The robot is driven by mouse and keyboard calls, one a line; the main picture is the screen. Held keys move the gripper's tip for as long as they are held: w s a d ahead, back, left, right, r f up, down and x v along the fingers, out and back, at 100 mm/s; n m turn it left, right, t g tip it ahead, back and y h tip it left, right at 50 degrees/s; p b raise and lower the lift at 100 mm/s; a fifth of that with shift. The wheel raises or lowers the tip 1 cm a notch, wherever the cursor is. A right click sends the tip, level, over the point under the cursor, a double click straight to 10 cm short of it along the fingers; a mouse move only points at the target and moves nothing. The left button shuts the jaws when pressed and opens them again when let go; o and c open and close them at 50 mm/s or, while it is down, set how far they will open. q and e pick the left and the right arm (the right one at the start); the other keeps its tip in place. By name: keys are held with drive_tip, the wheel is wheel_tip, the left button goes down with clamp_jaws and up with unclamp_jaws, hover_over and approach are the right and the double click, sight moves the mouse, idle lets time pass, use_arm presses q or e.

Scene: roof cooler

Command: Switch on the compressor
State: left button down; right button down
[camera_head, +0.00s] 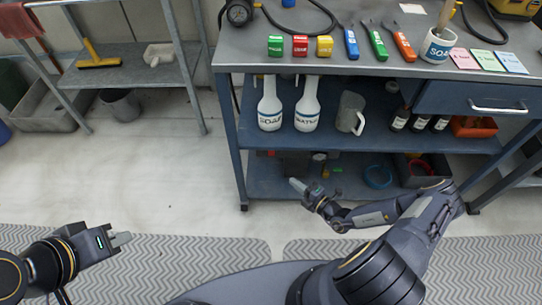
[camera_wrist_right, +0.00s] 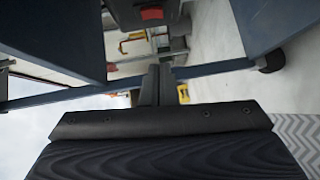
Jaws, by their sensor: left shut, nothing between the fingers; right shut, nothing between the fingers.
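I cannot tell for sure which thing is the compressor. A yellow machine (camera_head: 520,8) is cut off at the top right corner of the head view, on the bench top; no switch shows on it. In the right wrist view a red part (camera_wrist_right: 152,14) sits on a dark body at the top edge; I cannot tell if it is a switch. My left gripper (camera_head: 122,240) is shut and empty over the floor at the lower left. My right gripper (camera_head: 298,186) is shut and empty in front of the bench's lower shelf. Its closed fingers (camera_wrist_right: 158,85) show in the right wrist view.
The blue workbench (camera_head: 240,55) holds colored blocks, tools, a mug (camera_head: 438,46) and a gauge (camera_head: 240,12). White bottles (camera_head: 270,105) and a jug (camera_head: 350,112) stand on its middle shelf. A metal rack (camera_head: 135,70) stands at left. The floor between is clear.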

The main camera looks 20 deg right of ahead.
drive_tip(key=shift+f, duration=0.15)
drive_tip(key=shift+a, duration=0.1)
drive_tip(key=b, duration=0.4)
approach(271, 152)
drive_tip(key=w+a+f, duration=0.2)
drive_tip(key=w+a, duration=0.2)
drive_tip(key=shift+w+d+f, duration=0.15)
drive_tip(key=shift+w, duration=0.4)
